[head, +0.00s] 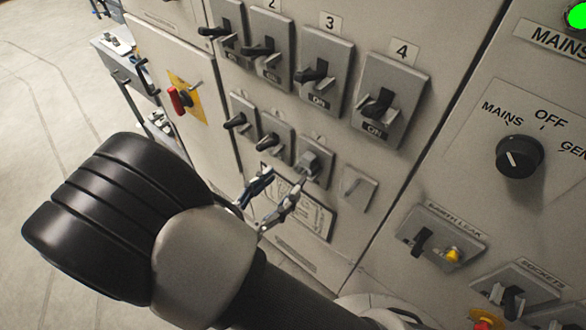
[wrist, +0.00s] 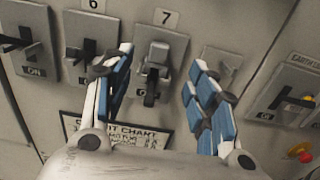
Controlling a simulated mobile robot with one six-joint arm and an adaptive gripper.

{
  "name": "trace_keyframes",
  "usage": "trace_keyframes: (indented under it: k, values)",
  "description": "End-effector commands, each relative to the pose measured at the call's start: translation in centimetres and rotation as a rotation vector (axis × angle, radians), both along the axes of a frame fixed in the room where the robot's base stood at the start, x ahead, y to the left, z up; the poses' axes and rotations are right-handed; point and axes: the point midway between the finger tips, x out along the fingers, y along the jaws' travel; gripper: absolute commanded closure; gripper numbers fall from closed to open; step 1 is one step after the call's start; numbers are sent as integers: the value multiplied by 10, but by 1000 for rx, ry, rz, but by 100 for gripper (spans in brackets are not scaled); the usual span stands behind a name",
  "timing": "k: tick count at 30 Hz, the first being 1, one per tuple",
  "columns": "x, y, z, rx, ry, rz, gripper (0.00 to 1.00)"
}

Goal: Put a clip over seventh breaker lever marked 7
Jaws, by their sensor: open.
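The seventh breaker (wrist: 172,73) is a grey plate under a label marked 7 (wrist: 166,17) in the wrist view. A grey clip-like block (wrist: 158,53) sits over its lever, whose dark end (wrist: 150,97) shows below. In the head view the same block (head: 311,163) covers the lever on the lower row. My gripper (wrist: 160,64) is open, with blue-padded fingers on either side of this breaker and nothing between the pads. In the head view my gripper (head: 286,177) is just below and left of the block. Contact with the panel cannot be told.
Breaker 6 (wrist: 92,45) is close to the left finger. A blank plate (head: 357,187) is right of breaker 7. A circuit chart (head: 300,212) is below. Breaker 4 (head: 390,98) is above, and the earth leak unit (head: 441,237) is at the right.

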Motion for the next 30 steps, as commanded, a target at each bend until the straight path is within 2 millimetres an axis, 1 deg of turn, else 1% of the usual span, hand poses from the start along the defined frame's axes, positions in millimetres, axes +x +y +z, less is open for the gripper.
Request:
trace_keyframes:
  k: [1, 3, 6, 11, 14, 17, 20, 21, 22, 24, 26, 27, 30]
  values:
    - [-6, 6, 1, -1, -1, 4, 48]
    - [-12, 10, 1, -1, -1, 3, 48]
    - [-18, 14, 0, -1, 0, 0, 48]
    - [-20, 15, 0, -1, 0, -1, 48]
    - [-18, 10, 3, 15, 1, -22, 48]
    - [-15, -13, 14, 91, 6, -121, 48]
    - [-16, -57, 32, 241, 11, -309, 48]
    - [-19, -77, 39, 318, 9, -402, 48]
    - [-23, -92, 43, 381, 6, -473, 48]
    - [-36, -124, 52, 535, -9, -636, 48]
    - [-49, -145, 58, 670, -31, -768, 48]
    - [-58, -157, 61, 763, -49, -850, 48]
    - [-82, -177, 68, 1003, -115, -1044, 48]
